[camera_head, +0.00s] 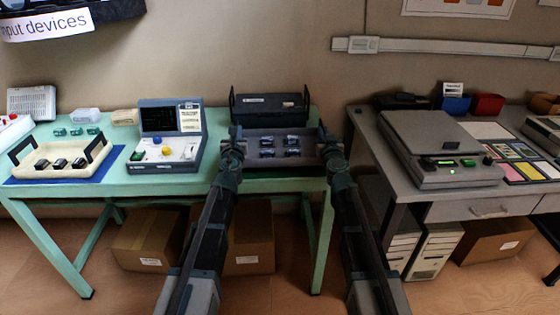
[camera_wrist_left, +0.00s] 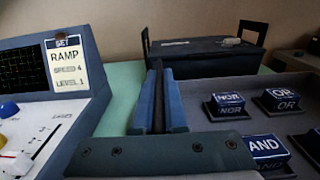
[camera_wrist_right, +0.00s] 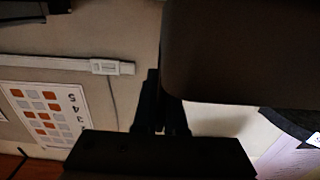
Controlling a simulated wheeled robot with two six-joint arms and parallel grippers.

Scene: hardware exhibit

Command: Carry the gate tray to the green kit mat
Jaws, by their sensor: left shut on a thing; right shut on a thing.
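The gate tray (camera_head: 281,161) is a dark grey tray holding several small dark blocks with blue labels; NOR, OR and AND show in the left wrist view (camera_wrist_left: 208,87). It is at the front of the mint-green table, between my grippers. My left gripper (camera_head: 236,142) is shut on its left side; its fingers show in the left wrist view (camera_wrist_left: 158,95). My right gripper (camera_head: 328,146) is shut on its right side; the right wrist view is dark and the grip is unclear there. I cannot tell whether the tray touches the table.
A black handled box (camera_head: 270,106) stands just behind the tray. A console (camera_head: 168,135) stands close on the left. Further left, a cream tray (camera_head: 40,158) sits on a blue mat (camera_head: 102,173). A grey machine (camera_head: 440,148) stands on the right desk, across a gap.

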